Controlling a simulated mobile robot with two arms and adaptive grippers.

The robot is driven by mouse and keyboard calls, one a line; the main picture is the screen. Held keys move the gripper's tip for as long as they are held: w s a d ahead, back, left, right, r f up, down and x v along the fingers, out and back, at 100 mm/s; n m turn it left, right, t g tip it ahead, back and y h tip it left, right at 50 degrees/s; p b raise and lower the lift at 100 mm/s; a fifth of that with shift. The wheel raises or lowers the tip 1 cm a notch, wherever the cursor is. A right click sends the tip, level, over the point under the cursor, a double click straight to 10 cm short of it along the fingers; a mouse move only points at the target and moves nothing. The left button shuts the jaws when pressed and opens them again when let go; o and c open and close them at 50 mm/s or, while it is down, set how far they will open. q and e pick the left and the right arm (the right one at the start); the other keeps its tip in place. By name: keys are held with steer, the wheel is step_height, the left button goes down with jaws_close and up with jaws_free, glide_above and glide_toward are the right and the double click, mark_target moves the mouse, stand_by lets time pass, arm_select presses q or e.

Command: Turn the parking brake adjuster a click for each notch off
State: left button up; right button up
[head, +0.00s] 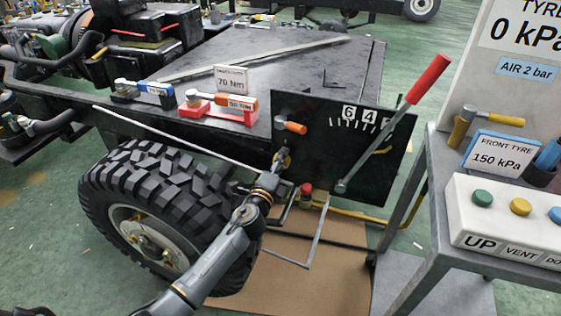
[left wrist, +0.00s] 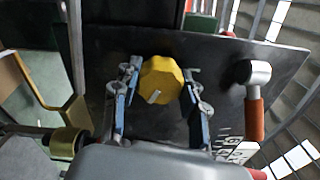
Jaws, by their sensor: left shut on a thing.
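A yellow many-sided adjuster knob (left wrist: 161,80) with a pale mark near its lower edge sits on the black panel (head: 325,150). In the left wrist view my left gripper (left wrist: 160,95) has a blue-edged finger on each side of the knob and is shut on it. In the head view my left gripper (head: 283,158) is at the panel's left part and hides the knob. The brake lever (head: 428,79) has a red grip and leans up to the right. It crosses a white number scale (head: 367,115) showing 6, 4 and a partly covered figure. My right gripper is not in view.
An orange-handled part (head: 290,127) sticks out just above my left gripper; it also shows in the left wrist view (left wrist: 254,105). A tyre (head: 160,205) stands left of my arm. Torque wrenches (head: 222,103) lie on the chassis top. A grey cart (head: 440,170) with push buttons stands right.

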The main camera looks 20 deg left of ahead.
arm_select(q)
steer(key=shift+m, duration=0.3)
stand_by(0.4)
steer(key=o, duration=1.1)
steer(key=shift+d, duration=0.1)
steer(key=shift+o, duration=0.2)
steer(key=s, duration=1.2)
steer(key=shift+a, duration=0.25)
